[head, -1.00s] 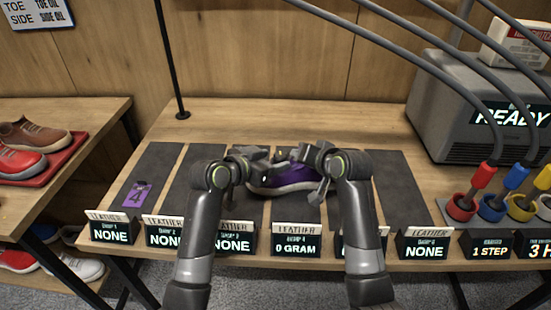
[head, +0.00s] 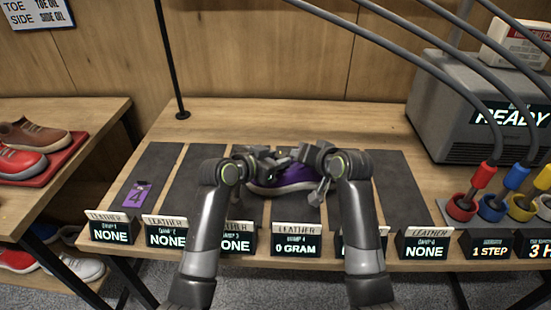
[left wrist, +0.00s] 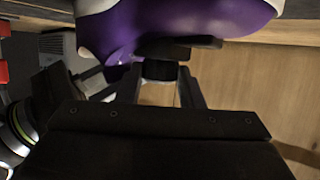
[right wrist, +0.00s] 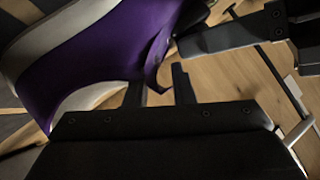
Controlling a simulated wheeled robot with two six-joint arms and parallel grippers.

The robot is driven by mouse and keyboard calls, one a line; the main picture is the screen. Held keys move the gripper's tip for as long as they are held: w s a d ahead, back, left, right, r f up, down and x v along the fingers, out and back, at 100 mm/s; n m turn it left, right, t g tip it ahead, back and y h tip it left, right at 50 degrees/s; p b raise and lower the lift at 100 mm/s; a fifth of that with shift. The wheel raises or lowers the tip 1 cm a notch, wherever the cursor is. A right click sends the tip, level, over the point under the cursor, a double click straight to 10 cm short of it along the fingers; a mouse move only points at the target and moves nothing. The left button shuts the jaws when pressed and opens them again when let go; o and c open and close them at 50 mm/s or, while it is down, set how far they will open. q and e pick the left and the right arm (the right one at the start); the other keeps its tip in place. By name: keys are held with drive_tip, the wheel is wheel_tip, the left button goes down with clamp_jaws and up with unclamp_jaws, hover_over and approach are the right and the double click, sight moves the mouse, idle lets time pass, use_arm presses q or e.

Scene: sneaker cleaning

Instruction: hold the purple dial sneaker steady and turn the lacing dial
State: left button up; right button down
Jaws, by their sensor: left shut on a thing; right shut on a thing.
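The purple dial sneaker (head: 285,181) with a white sole sits on a dark mat strip in the middle of the table. My left gripper (head: 274,160) reaches its upper part from the left. In the left wrist view its fingers (left wrist: 160,88) are closed around a small dark round piece, the lacing dial (left wrist: 160,70), against the purple upper (left wrist: 190,18). My right gripper (head: 303,160) is at the sneaker's top right. In the right wrist view its fingers (right wrist: 158,88) pinch an edge of the purple upper (right wrist: 95,65). Both grippers hide much of the sneaker's top in the head view.
Several black label stands (head: 296,242) line the table's front edge. A grey machine (head: 465,110) stands at the back right, with coloured cups (head: 463,206) and hoses before it. A purple number tag (head: 137,194) lies on the left mat. Another table (head: 60,190) holds shoes.

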use_arm(q)
drive_tip(key=shift+w+a+m+g+h, duration=0.1)
drive_tip(key=shift+m+g+h, duration=0.5)
drive_tip(key=shift+m+g, duration=0.15)
drive_tip(key=shift+w+a+m+g+h, duration=0.1)
drive_tip(key=shift+m+g+h, duration=0.55)
drive_tip(key=shift+m, duration=0.1)
drive_tip(key=o, duration=1)
drive_tip(key=v, duration=1.2)
